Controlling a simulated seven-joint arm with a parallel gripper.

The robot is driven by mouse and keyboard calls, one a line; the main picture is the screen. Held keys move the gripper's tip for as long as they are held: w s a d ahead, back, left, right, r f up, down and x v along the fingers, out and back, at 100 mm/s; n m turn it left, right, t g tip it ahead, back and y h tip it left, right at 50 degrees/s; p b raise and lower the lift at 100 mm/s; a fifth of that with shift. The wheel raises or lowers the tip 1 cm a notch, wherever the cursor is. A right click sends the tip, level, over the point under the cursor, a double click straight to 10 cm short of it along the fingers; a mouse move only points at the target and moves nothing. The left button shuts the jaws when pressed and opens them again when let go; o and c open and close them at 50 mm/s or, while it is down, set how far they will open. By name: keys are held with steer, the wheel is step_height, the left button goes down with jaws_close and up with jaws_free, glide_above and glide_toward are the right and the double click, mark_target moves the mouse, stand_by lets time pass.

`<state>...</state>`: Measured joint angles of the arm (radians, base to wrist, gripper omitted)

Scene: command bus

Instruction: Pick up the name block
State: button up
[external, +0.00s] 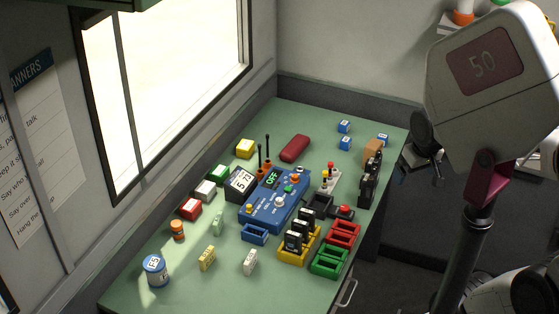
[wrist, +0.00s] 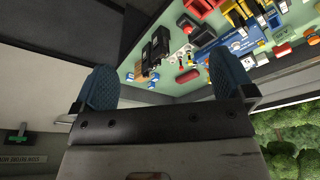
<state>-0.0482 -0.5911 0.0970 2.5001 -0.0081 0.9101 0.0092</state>
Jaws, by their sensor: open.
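No block can be read as the name block at this size. Upright lettered blocks stand at the near end of the green table: a yellow one (external: 207,258), a white one (external: 250,262) and a pale green one (external: 217,223). Small blue-and-white cubes (external: 344,127) sit at the far end. My gripper (wrist: 163,80) is open and empty in the wrist view, its blue pads wide apart, with the table beyond them. In the external view my gripper (external: 425,148) shows dark off the table's right edge, partly hidden by my arm.
A blue control box (external: 272,207) stands mid-table, with a dark display (external: 240,183) beside it. Yellow (external: 291,258), red (external: 343,233) and green (external: 329,262) trays line the right edge. A blue-and-white can (external: 156,271) stands near left. The near table edge is clear.

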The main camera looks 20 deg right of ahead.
steer(key=w+a+f+n, duration=0.2)
steer(key=w+a+f, duration=0.1)
steer(key=w+a, duration=0.45)
steer(key=n+g+y, duration=0.1)
steer(key=n, duration=0.6)
glide_above(251, 257)
steer(key=f, duration=1.9)
steer(key=shift+s+d+f, duration=0.25)
steer(key=shift+s+f, duration=0.05)
steer(key=shift+w+a+f, duration=0.1)
steer(key=shift+w+f, duration=0.05)
steer(key=shift+f, duration=1.15)
